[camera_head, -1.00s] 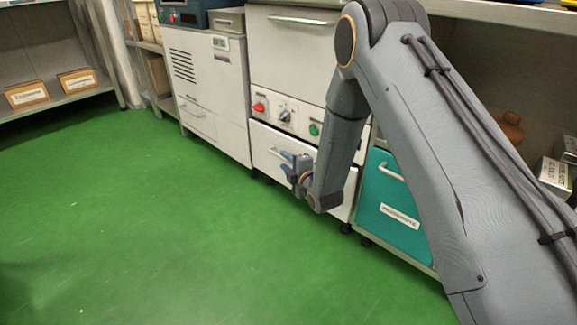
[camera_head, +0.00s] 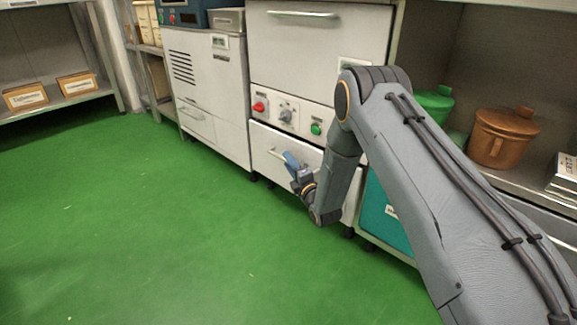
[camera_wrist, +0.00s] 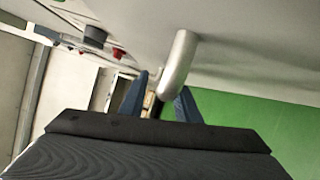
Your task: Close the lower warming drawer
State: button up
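The lower warming drawer (camera_head: 262,141) is the white front below the control panel of the white warming unit. Its bar handle (camera_head: 277,153) is partly covered by my gripper (camera_head: 290,161); how far the drawer stands out from the unit is hard to tell. My gripper is at the drawer front, beside the handle. In the wrist view, the drawer front (camera_wrist: 235,35) fills the upper right, and the handle (camera_wrist: 178,62) reaches down between my two blue fingertips (camera_wrist: 163,97). The fingers are spread; I cannot tell whether either touches the handle.
The panel above carries a red knob (camera_head: 260,106), a dial and a green button (camera_head: 316,128). A teal drawer (camera_head: 378,215) is to the right, behind my arm. A copper pot (camera_head: 501,137) and a green pot (camera_head: 434,103) stand on the right shelf. The green floor (camera_head: 150,230) is clear.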

jog(key=shift+w+a, duration=0.25)
jog(key=shift+w, duration=0.2)
grip_shut()
jog(key=shift+w+d+r, duration=0.1)
jog(key=shift+w+d, duration=0.75)
jog(key=shift+w, duration=0.25)
grip_release()
jog(key=shift+d, duration=0.1)
